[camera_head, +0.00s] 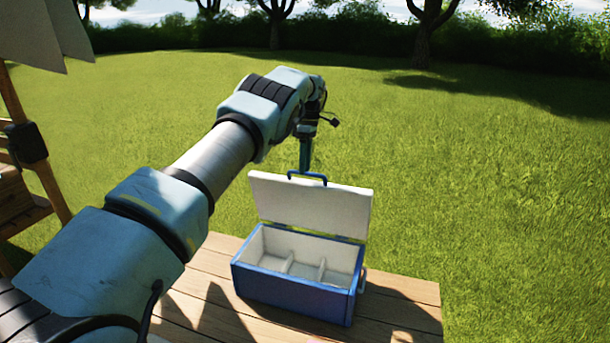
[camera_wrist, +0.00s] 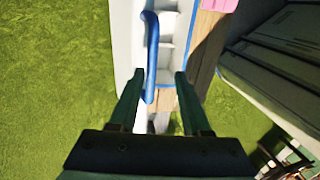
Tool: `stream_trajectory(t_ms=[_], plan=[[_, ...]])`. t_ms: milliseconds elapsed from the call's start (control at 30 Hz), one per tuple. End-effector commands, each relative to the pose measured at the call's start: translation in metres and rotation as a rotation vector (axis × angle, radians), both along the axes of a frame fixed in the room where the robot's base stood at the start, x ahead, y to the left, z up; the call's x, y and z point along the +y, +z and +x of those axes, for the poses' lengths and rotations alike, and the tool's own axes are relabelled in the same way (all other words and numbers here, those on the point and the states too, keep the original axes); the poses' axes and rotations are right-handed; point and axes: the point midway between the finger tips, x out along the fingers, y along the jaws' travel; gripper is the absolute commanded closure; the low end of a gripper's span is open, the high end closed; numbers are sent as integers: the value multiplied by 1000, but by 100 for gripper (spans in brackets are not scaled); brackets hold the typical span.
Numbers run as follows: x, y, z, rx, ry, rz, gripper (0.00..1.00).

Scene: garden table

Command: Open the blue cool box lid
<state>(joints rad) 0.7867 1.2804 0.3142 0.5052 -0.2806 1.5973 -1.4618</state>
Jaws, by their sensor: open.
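The blue cool box (camera_head: 288,291) stands on the wooden table. Its lid (camera_head: 311,208) is raised, standing nearly upright at the back with its white inside showing. A blue handle (camera_head: 309,176) is on the lid's upper edge. My gripper (camera_head: 305,158) is above the lid at this handle, pointing down. In the wrist view my open gripper (camera_wrist: 160,74) has the blue handle (camera_wrist: 152,48) between its fingers, closer to the left one. I cannot tell whether they touch. The white inside of the box, split by dividers, shows no contents.
The wooden table (camera_head: 405,290) has bare planks to the left and right of the box. Grass (camera_head: 480,170) lies behind the table. A wooden structure with a pale canopy (camera_head: 45,35) stands at the far left. Trees and hedges are far off.

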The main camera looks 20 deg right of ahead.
Motion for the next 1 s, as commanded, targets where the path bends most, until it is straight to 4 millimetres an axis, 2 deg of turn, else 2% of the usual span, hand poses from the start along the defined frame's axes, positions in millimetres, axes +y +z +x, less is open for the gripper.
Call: stream_trajectory(t_ms=[200, 400, 1000], plan=[[0, 42, 1, -4, 0, -2, 53], [0, 66, 0, -1, 0, -1, 53], [0, 69, 0, 0, 0, 0, 53]])
